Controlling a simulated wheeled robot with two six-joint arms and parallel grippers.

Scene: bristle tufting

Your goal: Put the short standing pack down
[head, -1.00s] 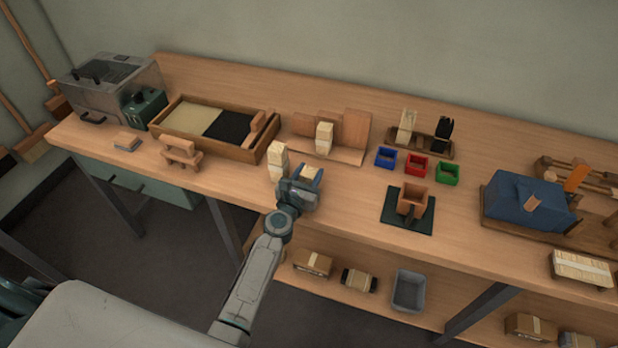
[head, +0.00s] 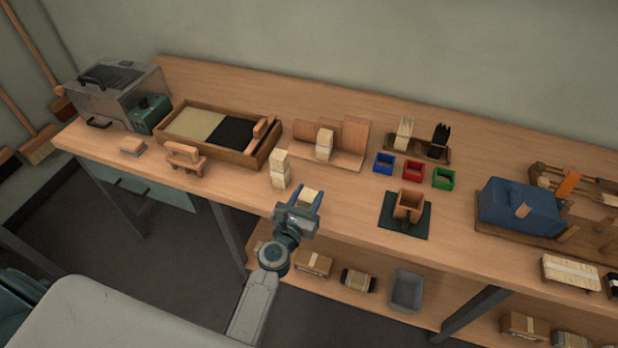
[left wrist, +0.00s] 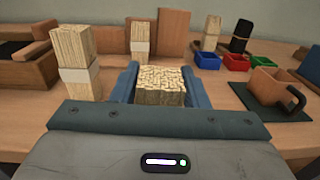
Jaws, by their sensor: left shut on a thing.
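My left gripper (head: 309,200) is shut on a short pale bristle pack (head: 309,194), near the front edge of the bench. In the left wrist view the pack (left wrist: 161,86) sits between the two blue fingers (left wrist: 160,84), with its speckled top face showing. Its lower part is hidden, and I cannot tell whether it touches the bench. A taller banded pack (head: 281,169) stands just left of the gripper; it also shows in the left wrist view (left wrist: 77,64). Another banded pack (head: 324,145) stands behind, by a wooden stand (head: 350,157). My right gripper is not in view.
Blue (head: 384,163), red (head: 413,171) and green (head: 443,179) bins stand to the right. A brown cup (head: 408,205) sits on a dark mat (head: 390,222). A wooden tray (head: 235,154) lies left. Bare bench lies between the held pack and the mat.

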